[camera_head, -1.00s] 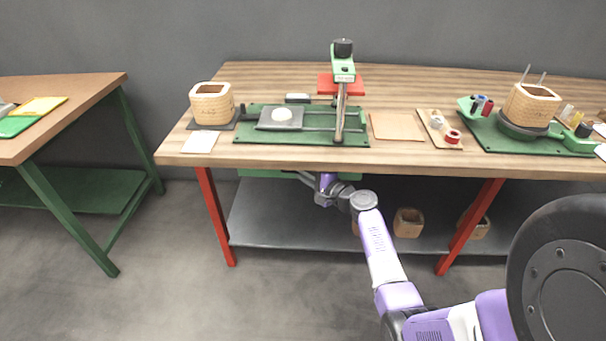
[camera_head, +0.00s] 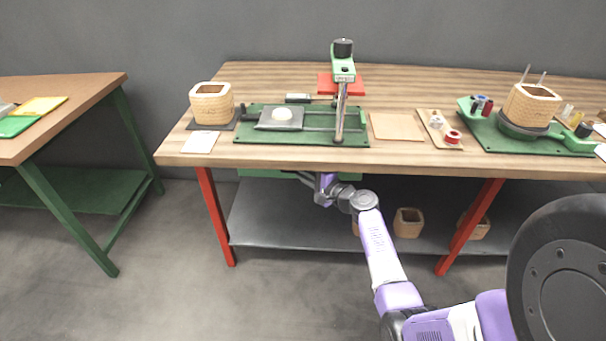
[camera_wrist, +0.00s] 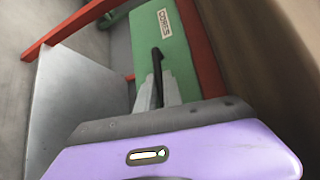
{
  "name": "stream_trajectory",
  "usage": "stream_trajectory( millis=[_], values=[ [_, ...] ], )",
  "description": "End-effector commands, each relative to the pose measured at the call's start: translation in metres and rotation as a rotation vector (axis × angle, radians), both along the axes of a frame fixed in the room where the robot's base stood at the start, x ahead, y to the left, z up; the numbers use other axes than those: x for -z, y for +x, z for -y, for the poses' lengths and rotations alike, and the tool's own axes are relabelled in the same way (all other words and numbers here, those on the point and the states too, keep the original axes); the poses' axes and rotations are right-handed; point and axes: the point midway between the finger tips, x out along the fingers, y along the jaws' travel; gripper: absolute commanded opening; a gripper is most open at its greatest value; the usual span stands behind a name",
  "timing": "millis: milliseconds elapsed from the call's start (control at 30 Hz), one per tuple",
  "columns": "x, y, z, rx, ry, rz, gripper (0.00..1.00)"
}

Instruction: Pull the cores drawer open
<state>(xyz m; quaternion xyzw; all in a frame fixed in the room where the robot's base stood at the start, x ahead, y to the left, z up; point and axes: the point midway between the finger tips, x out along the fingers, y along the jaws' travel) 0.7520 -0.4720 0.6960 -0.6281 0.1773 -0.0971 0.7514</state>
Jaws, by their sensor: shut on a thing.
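The cores drawer (camera_wrist: 178,52) has a green front with a white label reading CORES in the wrist view. In the head view only parts of the green drawer front (camera_head: 253,173) show under the table edge. Its dark bar handle (camera_wrist: 157,66) stands out from the front. My gripper (camera_wrist: 158,92) is shut on the handle, with its pale fingers around the lower part of it. In the head view my gripper's fingers are hidden or too small to make out beside the drawer. I cannot tell any gap between the drawer and its frame.
The wooden workbench (camera_head: 300,158) overhangs the drawer, with red legs (camera_head: 216,215) at both sides. A grey lower shelf (camera_head: 275,225) holds several wooden coil forms, one a wooden core (camera_head: 408,223). A green-legged table (camera_head: 70,215) stands left. The floor in front is clear.

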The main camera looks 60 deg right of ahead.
Motion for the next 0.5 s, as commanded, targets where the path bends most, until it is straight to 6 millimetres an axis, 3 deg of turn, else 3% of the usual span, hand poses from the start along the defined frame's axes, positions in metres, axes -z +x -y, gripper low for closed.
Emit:
stream_trajectory(
  millis=[500],
  values=[
    [0.0007,-0.0038,-0.0073,0.001,0.003,-0.001,0.0]
  ],
)
